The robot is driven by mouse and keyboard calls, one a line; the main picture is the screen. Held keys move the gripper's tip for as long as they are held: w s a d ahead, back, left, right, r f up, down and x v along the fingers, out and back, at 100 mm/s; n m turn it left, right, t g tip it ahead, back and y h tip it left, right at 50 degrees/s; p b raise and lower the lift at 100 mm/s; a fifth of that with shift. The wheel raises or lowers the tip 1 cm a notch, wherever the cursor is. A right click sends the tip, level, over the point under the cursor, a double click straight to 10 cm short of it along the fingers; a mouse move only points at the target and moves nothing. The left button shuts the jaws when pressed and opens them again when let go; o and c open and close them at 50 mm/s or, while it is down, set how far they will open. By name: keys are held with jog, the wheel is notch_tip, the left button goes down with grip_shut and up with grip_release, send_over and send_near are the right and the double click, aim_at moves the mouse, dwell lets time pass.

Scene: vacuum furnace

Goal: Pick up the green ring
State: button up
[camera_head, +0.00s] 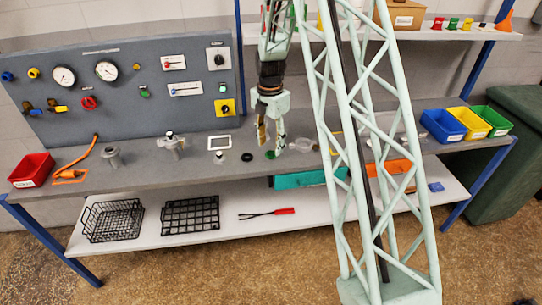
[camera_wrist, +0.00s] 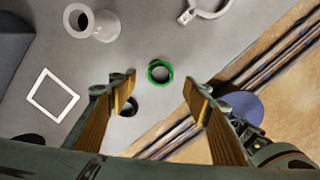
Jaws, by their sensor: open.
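The green ring (camera_wrist: 159,72) lies flat on the grey bench top, near the bench's front edge. In the wrist view it shows just beyond and between my fingertips, and nothing blocks it. In the head view only a small green patch of the ring (camera_head: 270,155) shows, beside my fingers. My gripper (camera_wrist: 160,82) is open and empty, with its two wood-coloured finger pads wide apart. In the head view my gripper (camera_head: 270,143) hangs pointing down over the bench. How high the fingertips are above the ring is hard to tell.
A black ring (camera_head: 247,157) lies left of the green one. A white square frame (camera_wrist: 53,95), a grey flanged pipe piece (camera_wrist: 92,23) and a clamp (camera_wrist: 205,8) lie around it. The gauge panel (camera_head: 120,90) stands behind. Coloured bins (camera_head: 443,126) stand at the right.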

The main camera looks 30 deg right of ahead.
aim_at(271, 153)
jog(key=shift+d+f, duration=0.1)
jog(key=shift+f, duration=1.9)
jog(key=c, duration=0.8)
